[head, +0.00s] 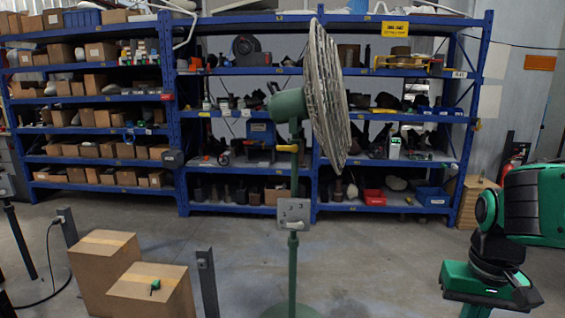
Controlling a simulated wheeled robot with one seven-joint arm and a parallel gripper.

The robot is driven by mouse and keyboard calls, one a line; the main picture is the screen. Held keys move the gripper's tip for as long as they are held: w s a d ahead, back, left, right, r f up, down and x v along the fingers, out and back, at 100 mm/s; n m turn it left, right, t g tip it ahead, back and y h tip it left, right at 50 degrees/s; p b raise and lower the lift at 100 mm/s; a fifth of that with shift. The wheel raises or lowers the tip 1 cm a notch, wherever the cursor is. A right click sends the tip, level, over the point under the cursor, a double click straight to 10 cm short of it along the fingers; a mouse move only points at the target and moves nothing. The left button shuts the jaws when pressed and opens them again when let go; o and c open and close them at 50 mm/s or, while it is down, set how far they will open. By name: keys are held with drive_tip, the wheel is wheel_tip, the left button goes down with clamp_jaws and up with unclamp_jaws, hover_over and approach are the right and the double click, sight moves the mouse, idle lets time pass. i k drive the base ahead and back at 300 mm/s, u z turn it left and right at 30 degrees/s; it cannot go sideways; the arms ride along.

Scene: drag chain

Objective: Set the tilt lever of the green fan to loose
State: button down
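The green fan (288,104) stands upright in the middle of the head view on a green pole (293,262). Its round wire cage (326,95) is seen nearly edge-on and faces right. A small pale-tipped lever (287,148) sticks out to the left at the neck below the motor; I take it for the tilt lever. Whether it is tight or loose cannot be told. A grey control plate (294,213) sits lower on the pole. Green and black links of my arm show at the right, well apart from the fan. My gripper's fingers are not visible.
Cardboard boxes (105,268) stand at the lower left, with a small green item (155,285) on one. A dark grey post (207,283) stands between them and the fan. Blue shelving (245,170) fills the back. Floor (390,260) between fan and arm is clear.

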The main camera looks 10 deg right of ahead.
sight(294, 147)
drive_tip(key=z, duration=0.05)
drive_tip(key=i, duration=1)
drive_tip(key=u, duration=0.1)
